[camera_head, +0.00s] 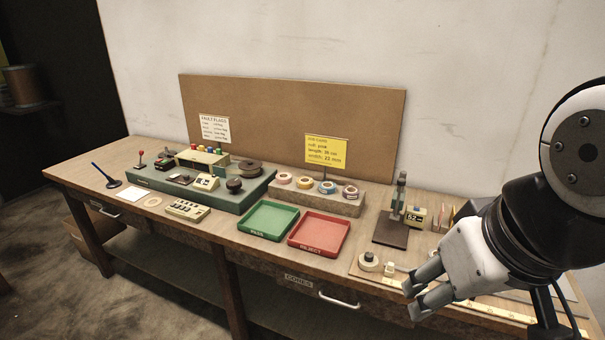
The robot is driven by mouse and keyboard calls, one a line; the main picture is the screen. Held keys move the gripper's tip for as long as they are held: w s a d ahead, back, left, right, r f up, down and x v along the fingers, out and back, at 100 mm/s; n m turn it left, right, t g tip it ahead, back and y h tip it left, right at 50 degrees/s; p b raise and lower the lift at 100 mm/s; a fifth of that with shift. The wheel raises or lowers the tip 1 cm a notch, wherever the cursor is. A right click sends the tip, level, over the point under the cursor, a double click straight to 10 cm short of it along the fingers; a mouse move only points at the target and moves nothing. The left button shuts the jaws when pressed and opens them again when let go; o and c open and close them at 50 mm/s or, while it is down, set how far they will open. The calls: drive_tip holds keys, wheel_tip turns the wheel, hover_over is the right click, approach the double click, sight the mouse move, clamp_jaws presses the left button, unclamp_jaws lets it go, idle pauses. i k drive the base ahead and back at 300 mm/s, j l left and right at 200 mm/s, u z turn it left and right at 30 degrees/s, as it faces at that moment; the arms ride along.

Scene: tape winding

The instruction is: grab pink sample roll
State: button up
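A row of small tape rolls sits on a raised wooden block (318,202) at the back middle of the bench. The leftmost roll (284,178) looks pale pink. Beside it are a yellowish roll (304,183) and a blue one (327,188). The rightmost roll (350,193) looks reddish-pink and darker, so I cannot tell for sure which is the pink sample. My gripper (411,299) is at the lower right, near the bench's front edge. Its fingers are apart with nothing between them, well to the right of the rolls.
A green tray (268,238) and a red tray (319,252) lie in front of the block. A green winding machine (203,195) stands left. A dark stand (391,231) with an upright post is right of the block. A yellow card (326,151) stands behind the rolls.

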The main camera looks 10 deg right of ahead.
sight(281, 179)
drive_tip(key=i+j+z, duration=0.25)
drive_tip(key=i+j, duration=0.25)
drive_tip(key=j, duration=0.2)
drive_tip(key=i+j+z, duration=0.15)
drive_tip(key=j, duration=0.25)
drive_tip(key=i+j+z, duration=0.1)
drive_tip(key=i+j, duration=0.15)
drive_tip(key=j, duration=0.15)
drive_tip(key=i+j+z, duration=0.15)
drive_tip(key=j, duration=0.25)
drive_tip(key=i+j+z, duration=0.1)
drive_tip(key=i+j, duration=0.15)
drive_tip(key=j, duration=0.2)
drive_tip(key=i+j+z, duration=0.15)
drive_tip(key=j, duration=0.3)
drive_tip(key=i+j+z, duration=0.1)
drive_tip(key=j, duration=0.4)
